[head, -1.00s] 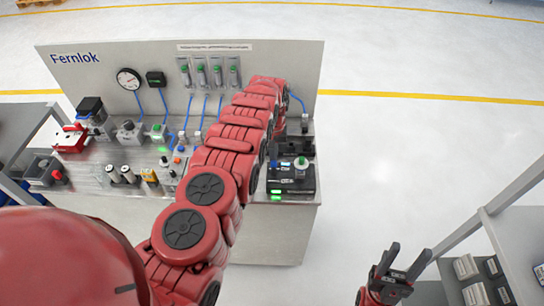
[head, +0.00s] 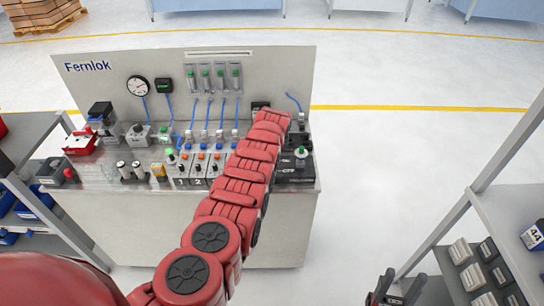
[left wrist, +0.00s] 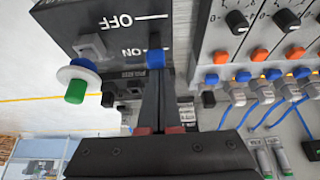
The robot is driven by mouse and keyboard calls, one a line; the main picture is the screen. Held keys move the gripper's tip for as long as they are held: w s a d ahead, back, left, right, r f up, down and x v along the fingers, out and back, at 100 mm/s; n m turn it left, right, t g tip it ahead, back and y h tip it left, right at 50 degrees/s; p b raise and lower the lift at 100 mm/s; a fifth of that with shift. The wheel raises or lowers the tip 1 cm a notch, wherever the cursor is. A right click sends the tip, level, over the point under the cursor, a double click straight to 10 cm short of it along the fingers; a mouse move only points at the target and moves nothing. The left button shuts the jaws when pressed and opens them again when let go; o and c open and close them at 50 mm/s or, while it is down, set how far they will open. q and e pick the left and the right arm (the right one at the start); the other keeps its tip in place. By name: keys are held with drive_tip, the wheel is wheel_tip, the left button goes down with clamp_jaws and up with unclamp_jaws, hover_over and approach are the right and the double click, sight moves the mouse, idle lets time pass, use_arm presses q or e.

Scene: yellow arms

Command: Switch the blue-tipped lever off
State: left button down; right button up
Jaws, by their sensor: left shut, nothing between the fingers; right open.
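The blue-tipped lever (left wrist: 156,58) shows in the left wrist view on a black box (left wrist: 115,22) with OFF and ON printed on its face. Its blue tip is beside the ON mark, and that view is upside down. My left gripper (left wrist: 156,78) is shut and empty, its fingertips right at the blue tip. I cannot tell whether they touch it. In the head view my red left arm hides the left gripper and the lever; part of the black box (head: 298,172) shows beyond it. My right gripper (head: 396,288) is open and empty at the bottom edge.
A green-tipped knob (left wrist: 76,91) with a white disc stands beside the lever. Dark knobs and orange and blue buttons (left wrist: 260,55) are close by on a neighbouring panel. The bench's back panel (head: 110,78) rises behind. A grey shelf (head: 500,215) stands right; floor between is clear.

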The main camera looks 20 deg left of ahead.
use_arm(q)
drive_tip(key=shift+s+r+p, duration=0.1)
drive_tip(key=shift+r+p, duration=0.15)
drive_tip(key=shift+p, duration=0.05)
drive_tip(key=shift+s+d+f+p, duration=0.1)
drive_tip(key=shift+f+p, duration=0.05)
drive_tip(key=shift+p, duration=0.5)
drive_tip(key=shift+f+t+p, duration=0.25)
drive_tip(key=shift+t+p, duration=0.05)
drive_tip(key=shift+d+f, duration=0.1)
drive_tip(key=shift+f, duration=0.05)
drive_tip(key=shift+s+t+y, duration=0.3)
drive_tip(key=shift+t, duration=0.2)
drive_tip(key=shift+s+r, duration=0.15)
drive_tip(key=shift+r, duration=0.15)
drive_tip(key=shift+w, duration=0.25)
drive_tip(key=shift+s+r, duration=0.1)
drive_tip(key=shift+r, duration=0.65)
drive_tip(key=shift+f, duration=0.1)
